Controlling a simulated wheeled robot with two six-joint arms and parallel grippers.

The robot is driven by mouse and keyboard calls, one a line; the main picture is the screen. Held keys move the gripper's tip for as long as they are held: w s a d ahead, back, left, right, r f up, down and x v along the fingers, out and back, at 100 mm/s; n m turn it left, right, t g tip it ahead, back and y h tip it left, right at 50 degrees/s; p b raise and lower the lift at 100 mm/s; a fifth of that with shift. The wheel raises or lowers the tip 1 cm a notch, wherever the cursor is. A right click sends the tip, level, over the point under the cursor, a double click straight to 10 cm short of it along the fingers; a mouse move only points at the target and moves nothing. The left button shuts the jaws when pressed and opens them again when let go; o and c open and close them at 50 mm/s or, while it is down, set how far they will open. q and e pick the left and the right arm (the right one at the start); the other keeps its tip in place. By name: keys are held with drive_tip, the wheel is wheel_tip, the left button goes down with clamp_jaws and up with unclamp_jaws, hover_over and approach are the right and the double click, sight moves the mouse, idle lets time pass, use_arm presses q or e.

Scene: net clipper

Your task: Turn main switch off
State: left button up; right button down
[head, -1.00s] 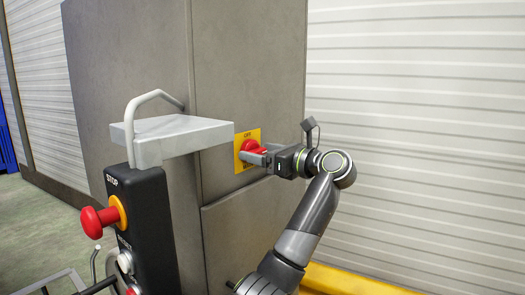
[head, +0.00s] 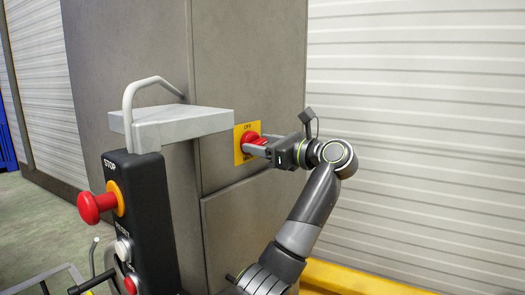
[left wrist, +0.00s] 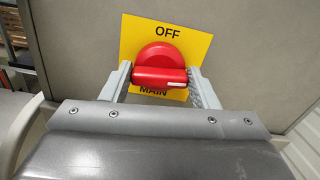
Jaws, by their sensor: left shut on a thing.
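The main switch (head: 250,141) is a red rotary knob on a yellow plate (head: 239,156) fixed to the grey cabinet. In the left wrist view the knob (left wrist: 160,66) has its bar lying level, with a white mark at the bar's right end. The plate reads OFF above the knob and MAIN below it. My left gripper (head: 257,148) is at the knob. In the left wrist view its two fingers (left wrist: 160,82) stand on either side of the bar, shut on its ends. The right gripper is not in view.
A black control post with a red STOP button (head: 97,207) and a grey shelf with a handle (head: 175,123) stands left of the switch. The grey cabinet (head: 240,65) fills the middle. A yellow rail (head: 350,280) runs low at the right.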

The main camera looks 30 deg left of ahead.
use_arm(q)
drive_tip(key=n+b, duration=0.3)
drive_tip(key=n, duration=0.2)
drive_tip(key=n+b, duration=0.3)
drive_tip(key=n, duration=0.3)
drive_tip(key=n+b, duration=0.4)
drive_tip(key=n, duration=0.1)
drive_tip(key=shift+s+f, duration=0.15)
drive_tip(key=shift+f, duration=0.15)
drive_tip(key=shift+n, duration=0.3)
drive_tip(key=o, duration=1)
